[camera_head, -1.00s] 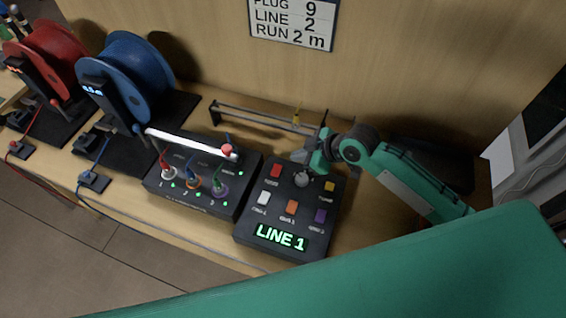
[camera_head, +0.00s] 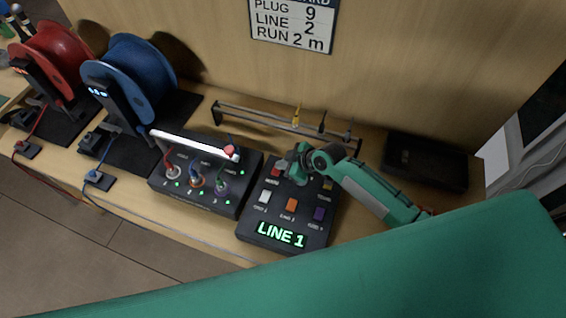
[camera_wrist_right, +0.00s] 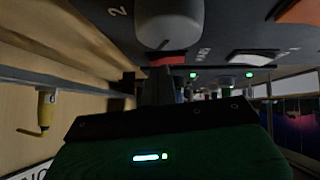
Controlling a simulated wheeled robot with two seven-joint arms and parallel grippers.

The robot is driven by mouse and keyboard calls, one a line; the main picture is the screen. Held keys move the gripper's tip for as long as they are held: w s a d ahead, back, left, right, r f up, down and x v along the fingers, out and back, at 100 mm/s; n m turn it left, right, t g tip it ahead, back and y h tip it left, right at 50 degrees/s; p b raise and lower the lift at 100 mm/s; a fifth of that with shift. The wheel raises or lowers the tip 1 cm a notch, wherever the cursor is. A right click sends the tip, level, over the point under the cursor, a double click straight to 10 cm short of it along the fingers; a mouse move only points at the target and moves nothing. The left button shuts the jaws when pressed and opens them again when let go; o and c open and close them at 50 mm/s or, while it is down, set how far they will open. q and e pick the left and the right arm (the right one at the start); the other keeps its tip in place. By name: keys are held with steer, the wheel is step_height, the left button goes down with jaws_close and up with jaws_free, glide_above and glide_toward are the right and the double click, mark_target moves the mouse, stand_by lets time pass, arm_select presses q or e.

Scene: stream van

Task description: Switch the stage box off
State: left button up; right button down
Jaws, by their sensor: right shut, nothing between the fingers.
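A dark box with three numbered plugged sockets, green lights, a white bar and a red-topped lever (camera_head: 229,149) stands mid-bench; I take it as the stage box (camera_head: 208,204). Right of it is a dark button panel (camera_head: 264,224), its display reading LINE 1. My right gripper (camera_head: 291,170) is shut and empty over the panel's back edge, by its red button (camera_head: 276,171). In the right wrist view, a grey knob (camera_wrist_right: 169,22) and the red button (camera_wrist_right: 168,58) lie beyond my fingers. Contact cannot be told. My left gripper is out of view.
Behind the boxes stands a low rail (camera_head: 258,117) with small yellow and dark pieces. Blue (camera_head: 130,72) and red (camera_head: 55,60) cable reels stand at left. A black tray (camera_head: 425,163) lies at back right. A wall sign (camera_head: 292,22) hangs behind.

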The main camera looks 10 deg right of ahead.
steer(key=shift+w+d+f+b, duration=0.1)
steer(key=shift+f+b, duration=0.25)
steer(key=shift+b, duration=0.2)
steer(key=shift+r, duration=0.15)
steer(key=shift+s+a+p, duration=0.35)
steer(key=shift+s+p, duration=0.2)
steer(key=shift+p, duration=0.05)
steer(key=shift+s+a, duration=0.15)
steer(key=shift+s, duration=0.1)
